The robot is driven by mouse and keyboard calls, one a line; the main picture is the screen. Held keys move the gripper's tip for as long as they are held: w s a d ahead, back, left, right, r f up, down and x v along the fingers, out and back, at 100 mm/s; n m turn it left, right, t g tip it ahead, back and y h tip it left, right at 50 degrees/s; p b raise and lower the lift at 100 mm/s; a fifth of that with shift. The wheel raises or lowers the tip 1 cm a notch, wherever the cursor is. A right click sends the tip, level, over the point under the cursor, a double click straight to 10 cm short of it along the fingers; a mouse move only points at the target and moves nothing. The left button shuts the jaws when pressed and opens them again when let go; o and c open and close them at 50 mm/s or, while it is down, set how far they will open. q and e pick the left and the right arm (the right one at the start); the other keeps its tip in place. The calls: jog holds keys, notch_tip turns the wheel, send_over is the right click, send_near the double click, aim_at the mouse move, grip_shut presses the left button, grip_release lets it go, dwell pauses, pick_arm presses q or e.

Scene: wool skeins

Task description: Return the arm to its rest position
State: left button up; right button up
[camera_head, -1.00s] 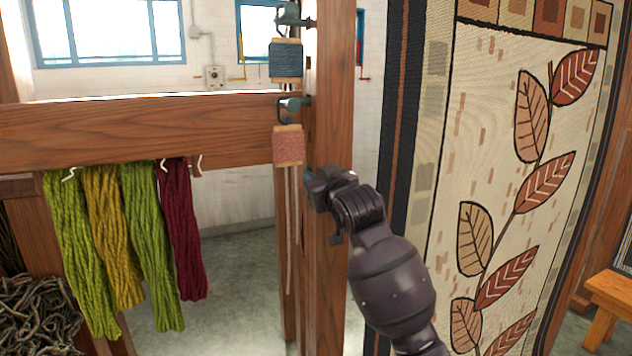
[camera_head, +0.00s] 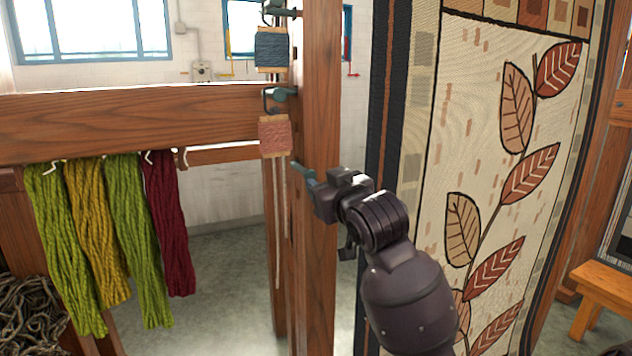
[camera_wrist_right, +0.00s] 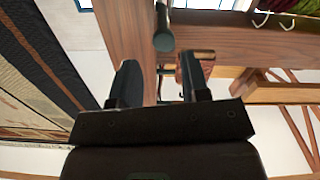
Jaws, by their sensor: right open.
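My left gripper is not in view.
Green, yellow and dark red skeins (camera_head: 126,235) hang from hooks on the wooden beam (camera_head: 130,122) at left. A pink-brown wound card (camera_head: 275,136) and a blue one (camera_head: 271,50) hang by the post. A leaf-patterned tapestry (camera_head: 490,150) stands close right of my arm.

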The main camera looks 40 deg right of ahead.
jog(key=shift+v, duration=0.8)
jog(key=shift+r, duration=0.1)
jog(key=w+a+f+n+t+y, duration=0.25)
jog(key=w+a+f, duration=0.2)
jog(key=f, duration=0.25)
notch_tip(320, 180, down, 19)
jog(key=s+a+g+y, duration=0.2)
jog(key=s+g, duration=0.1)
jog(key=s+a+f+g, duration=0.2)
jog(key=s+f, duration=0.8)
jog(key=f, duration=0.2)
jog(key=s+a+f+m+g+b, duration=0.1)
jog(key=s+a+f+g, duration=0.2)
jog(key=s+f, duration=0.7)
notch_tip(320, 180, down, 3)
jog(key=shift+r, duration=0.25)
